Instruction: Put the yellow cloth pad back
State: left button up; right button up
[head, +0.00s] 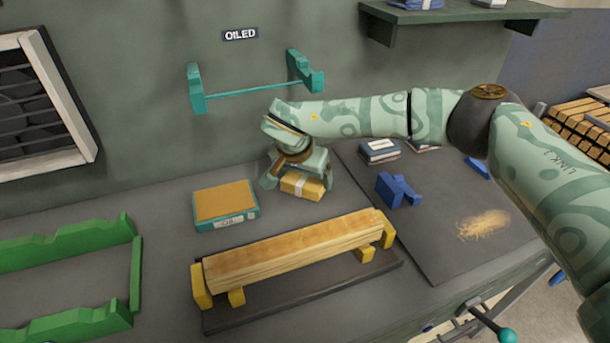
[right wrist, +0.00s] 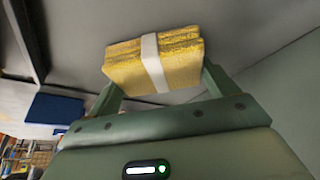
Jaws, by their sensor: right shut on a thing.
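The yellow cloth pad (head: 303,187), with a white band around it, is between the fingers of my right gripper (head: 298,184). In the right wrist view, the pad (right wrist: 180,62) fills the space between both fingers of the gripper (right wrist: 158,85), which is shut on it. The pad is at or just above the bench top; I cannot tell if it touches. A teal-edged tray with a tan top, marked "OIL" (head: 226,219), lies to the left of the pad. My left gripper is not in view.
A wooden beam (head: 290,253) rests on yellow supports in front of the pad. Blue holder (head: 397,190) and dark mat (head: 430,225) with shavings are to the right. Green rack (head: 70,325) is at the left. Teal wall rack (head: 198,92) hangs under the "OILED" sign.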

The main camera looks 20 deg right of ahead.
jog(key=o, duration=0.7)
pick_arm(q)
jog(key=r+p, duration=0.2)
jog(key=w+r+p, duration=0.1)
jog(key=p, duration=0.1)
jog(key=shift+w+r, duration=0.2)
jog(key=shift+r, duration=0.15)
pick_arm(e)
jog(key=v, duration=1.2)
jog(key=shift+r, duration=0.1)
jog(key=shift+w, duration=0.1)
